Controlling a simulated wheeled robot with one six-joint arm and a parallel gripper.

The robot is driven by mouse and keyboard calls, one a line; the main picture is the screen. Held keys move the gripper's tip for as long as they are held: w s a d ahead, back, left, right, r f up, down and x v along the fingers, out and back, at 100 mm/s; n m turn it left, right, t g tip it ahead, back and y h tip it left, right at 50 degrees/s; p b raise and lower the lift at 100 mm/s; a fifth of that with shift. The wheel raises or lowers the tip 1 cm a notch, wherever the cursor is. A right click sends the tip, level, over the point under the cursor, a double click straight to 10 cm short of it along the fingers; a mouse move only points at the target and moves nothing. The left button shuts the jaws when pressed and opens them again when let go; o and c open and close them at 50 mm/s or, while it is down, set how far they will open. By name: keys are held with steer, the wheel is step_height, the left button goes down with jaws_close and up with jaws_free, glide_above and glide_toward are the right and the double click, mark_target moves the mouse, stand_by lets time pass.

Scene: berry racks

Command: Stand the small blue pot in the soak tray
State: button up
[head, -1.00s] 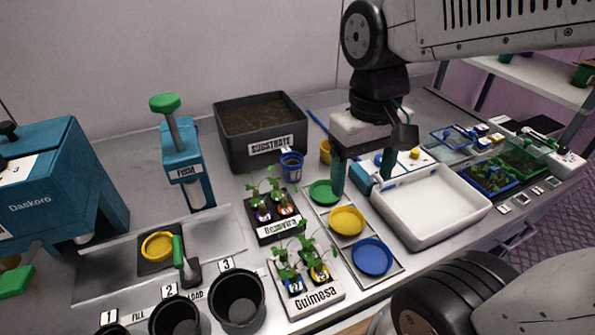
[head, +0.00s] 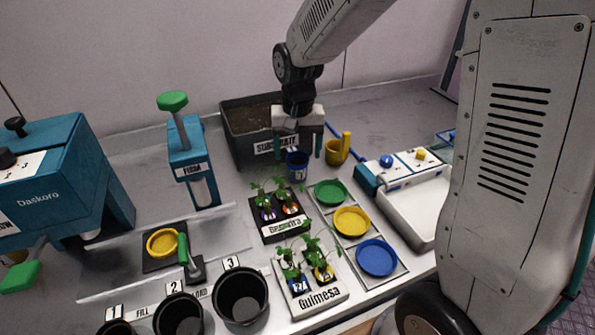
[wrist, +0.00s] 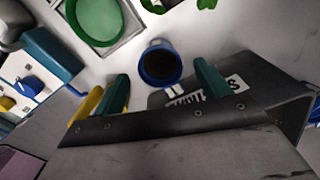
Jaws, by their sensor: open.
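The small blue pot (head: 297,165) stands upright on the table in front of the substrate bin, with a white label on its front and dark contents. In the wrist view the blue pot (wrist: 160,63) lies between the two green fingers, apart from both. My gripper (head: 298,150) is open above and around the pot, fingers pointing down. In the wrist view my gripper (wrist: 162,85) holds nothing. The white soak tray (head: 404,212) is at the right, partly hidden behind my arm; the visible part of its floor is empty.
The substrate bin (head: 237,143) stands just behind the pot. A yellow pot (head: 335,153) is close to its right. Green, yellow and blue saucers (head: 352,221) lie on a strip in front. The Begovira plant rack (head: 280,228) is near in front. A control box (head: 398,166) borders the soak tray.

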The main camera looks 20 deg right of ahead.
mark_target(297, 162)
step_height(297, 162, down, 6)
steer(key=shift+a, duration=0.1)
steer(key=shift+s, duration=0.1)
steer(key=c, duration=1.2)
steer(key=shift+o, duration=0.2)
steer(key=shift+r, duration=0.2)
steer(key=shift+r, duration=0.65)
step_height(297, 162, up, 2)
steer(key=shift+s+r, duration=0.1)
steer(key=s, duration=1)
steer(key=s+r, duration=0.1)
steer(key=s, duration=0.4)
steer(key=shift+s+r, duration=0.1)
steer(key=shift+s, duration=0.25)
steer(key=shift+s, duration=0.15)
